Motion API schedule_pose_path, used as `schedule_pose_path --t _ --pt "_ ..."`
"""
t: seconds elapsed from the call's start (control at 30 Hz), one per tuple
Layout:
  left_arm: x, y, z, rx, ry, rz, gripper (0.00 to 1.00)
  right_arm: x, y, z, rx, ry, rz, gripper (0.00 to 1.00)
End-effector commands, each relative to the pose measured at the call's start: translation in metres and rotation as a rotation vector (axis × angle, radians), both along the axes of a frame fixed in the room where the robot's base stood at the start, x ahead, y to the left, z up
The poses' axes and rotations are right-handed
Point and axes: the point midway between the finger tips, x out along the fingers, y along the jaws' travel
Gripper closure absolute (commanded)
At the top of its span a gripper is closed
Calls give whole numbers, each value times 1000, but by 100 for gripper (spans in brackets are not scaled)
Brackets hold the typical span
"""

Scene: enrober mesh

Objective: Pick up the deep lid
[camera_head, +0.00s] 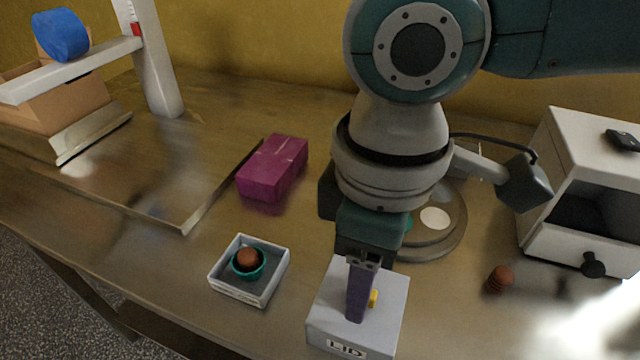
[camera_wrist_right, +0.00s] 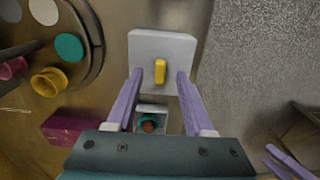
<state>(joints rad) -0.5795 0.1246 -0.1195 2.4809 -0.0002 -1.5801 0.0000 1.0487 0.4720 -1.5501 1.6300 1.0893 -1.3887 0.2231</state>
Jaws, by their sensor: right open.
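The deep lid (camera_head: 330,300) is a light grey block marked "LID" with a small yellow handle (camera_head: 373,298) on top. It stands at the front middle of the table in the head view. My right gripper (camera_head: 356,316) is over it, pointing down, with purple fingers. In the right wrist view the lid (camera_wrist_right: 146,48) lies beyond the fingertips. Its yellow handle (camera_wrist_right: 160,71) shows between the open, empty fingers (camera_wrist_right: 159,76), with a gap on both sides. Purple finger-like parts, perhaps my left gripper (camera_wrist_right: 282,160), show at the lower right there.
A white square box (camera_head: 225,285) with a teal ring and brown ball stands left of the lid. A magenta box (camera_head: 272,167) lies behind it. A round turntable (camera_head: 445,240) is behind my right gripper. A brown stack (camera_head: 499,279) and white cabinet (camera_head: 560,235) stand right.

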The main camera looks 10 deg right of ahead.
Motion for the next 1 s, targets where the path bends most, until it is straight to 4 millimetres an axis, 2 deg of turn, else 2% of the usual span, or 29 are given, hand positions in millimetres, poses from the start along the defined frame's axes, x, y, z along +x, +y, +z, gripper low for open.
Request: schedule_pose_path --t 0.1,0.33,0.8,1.0 --pt "0 0 -2 1 0 -1 50 0 0 -11 -1 1 2 48" --pt "0 0 -2 0 1 -1 50 0 0 -12 0 -1 3 48" --pt "0 -2 -2 -6 2 4 50 0 0 -12 -1 -1 2 99" --pt "-1 -3 -2 -10 2 6 50 0 0 -12 -1 -1 2 100"
